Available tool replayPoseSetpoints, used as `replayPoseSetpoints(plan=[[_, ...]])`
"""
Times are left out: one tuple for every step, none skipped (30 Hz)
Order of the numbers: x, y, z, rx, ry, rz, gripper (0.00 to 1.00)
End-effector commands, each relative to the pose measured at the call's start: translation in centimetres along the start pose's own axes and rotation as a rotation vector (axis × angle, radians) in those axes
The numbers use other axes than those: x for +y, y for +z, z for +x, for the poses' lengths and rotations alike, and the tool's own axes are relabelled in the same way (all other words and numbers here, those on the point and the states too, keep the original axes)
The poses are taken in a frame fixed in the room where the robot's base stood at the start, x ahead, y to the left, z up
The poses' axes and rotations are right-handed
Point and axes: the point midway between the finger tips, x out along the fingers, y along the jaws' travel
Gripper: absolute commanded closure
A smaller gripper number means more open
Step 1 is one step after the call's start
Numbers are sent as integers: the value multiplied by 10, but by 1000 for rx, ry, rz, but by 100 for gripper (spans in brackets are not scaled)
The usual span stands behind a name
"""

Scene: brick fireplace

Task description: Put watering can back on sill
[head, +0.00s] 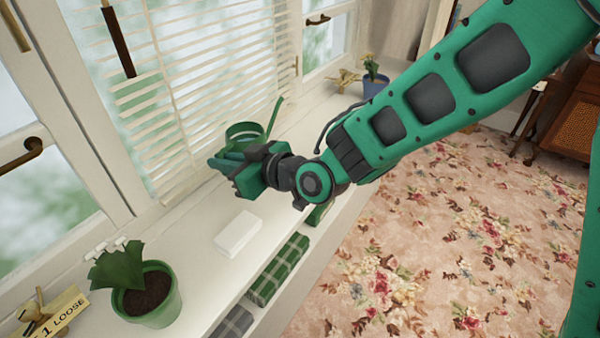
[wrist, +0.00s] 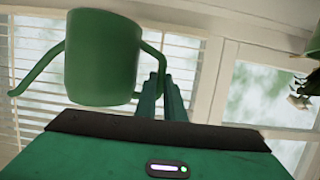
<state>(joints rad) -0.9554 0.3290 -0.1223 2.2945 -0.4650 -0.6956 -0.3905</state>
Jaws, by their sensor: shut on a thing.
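The green watering can (head: 245,131) is over the white sill (head: 196,245) in front of the blinds, its spout pointing up and right. My gripper (head: 228,163) is shut on its handle. The gripper hides the lower part of the can in the head view, so I cannot tell whether it touches the sill. In the wrist view the can (wrist: 103,58) is at upper left, with its spout to the left and its handle on the right between my gripper's fingers (wrist: 163,98).
A white box (head: 238,234) lies on the sill near the gripper. A green potted plant (head: 150,300) and a wooden sign (head: 60,312) stand at the near end. A blue pot (head: 374,84) and a small yellowish figure (head: 347,78) stand at the far end. Blinds (head: 200,70) hang behind.

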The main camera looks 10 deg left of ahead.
Motion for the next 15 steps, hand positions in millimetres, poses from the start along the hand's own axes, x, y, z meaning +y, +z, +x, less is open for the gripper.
replayPoseSetpoints(plan=[[2,-1,-1,3,3,0,100],[3,-1,-2,3,5,0,100],[5,-1,-2,3,7,1,100],[6,-1,-3,3,9,2,100],[8,0,-4,3,11,3,100],[9,0,-4,3,13,3,100],[10,0,-5,3,15,4,100],[11,0,-5,3,16,4,100],[12,1,-6,2,18,5,100],[13,1,-6,2,19,5,100],[15,2,-6,1,20,5,100],[18,4,-7,0,21,5,100],[21,7,-8,-1,22,6,100],[25,10,-8,-2,23,7,100],[31,14,-10,-3,24,8,100]])
